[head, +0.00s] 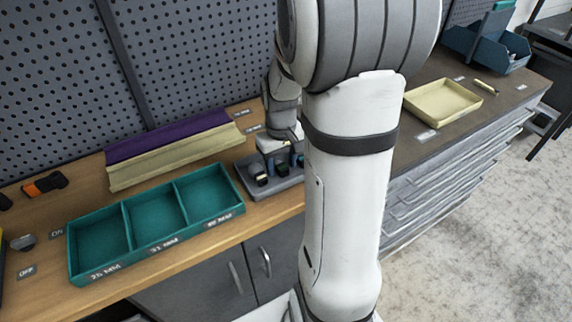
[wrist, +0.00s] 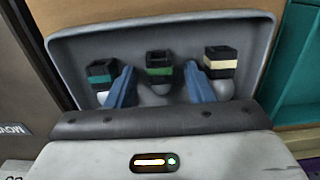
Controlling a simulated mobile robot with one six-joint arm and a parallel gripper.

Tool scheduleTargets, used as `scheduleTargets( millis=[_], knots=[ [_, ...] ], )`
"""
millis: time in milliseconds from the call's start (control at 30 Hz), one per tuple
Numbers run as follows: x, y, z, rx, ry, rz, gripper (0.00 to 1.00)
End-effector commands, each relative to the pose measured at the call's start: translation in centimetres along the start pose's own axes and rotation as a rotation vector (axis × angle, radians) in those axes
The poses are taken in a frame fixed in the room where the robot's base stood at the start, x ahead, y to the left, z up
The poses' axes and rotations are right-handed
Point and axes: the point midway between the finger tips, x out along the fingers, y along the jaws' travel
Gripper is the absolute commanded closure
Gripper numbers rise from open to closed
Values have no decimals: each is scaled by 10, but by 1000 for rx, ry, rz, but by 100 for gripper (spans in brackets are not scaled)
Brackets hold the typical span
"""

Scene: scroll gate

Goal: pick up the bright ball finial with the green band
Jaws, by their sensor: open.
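The finial with the green band (wrist: 160,70) stands in the middle of a grey tray (wrist: 70,45) in the wrist view. A finial with a teal band (wrist: 101,76) stands to the left and one with a cream band (wrist: 221,63) to the right, both with pale balls. In the head view my gripper (head: 281,164) is over the grey tray (head: 283,190), and the finials are small and partly hidden.
A teal three-compartment tray (head: 150,250) stands left of the grey tray on the wooden bench. Behind it lies a purple and cream angled block (head: 165,155). A cream tray (head: 440,101) sits on the darker counter at right. My arm hides the middle.

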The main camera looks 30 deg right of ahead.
Motion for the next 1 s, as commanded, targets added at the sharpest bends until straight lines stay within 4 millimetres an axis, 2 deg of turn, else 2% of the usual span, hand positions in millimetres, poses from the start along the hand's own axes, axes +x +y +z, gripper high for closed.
scheduleTargets(
  millis=[100, 700, 1000],
  knots=[
    [0, 0, 0, 0, 0, 0, 52],
    [-1, -1, 0, -2, 0, 0, 100],
    [-4, -1, 0, -2, 1, 1, 100]
  ],
)
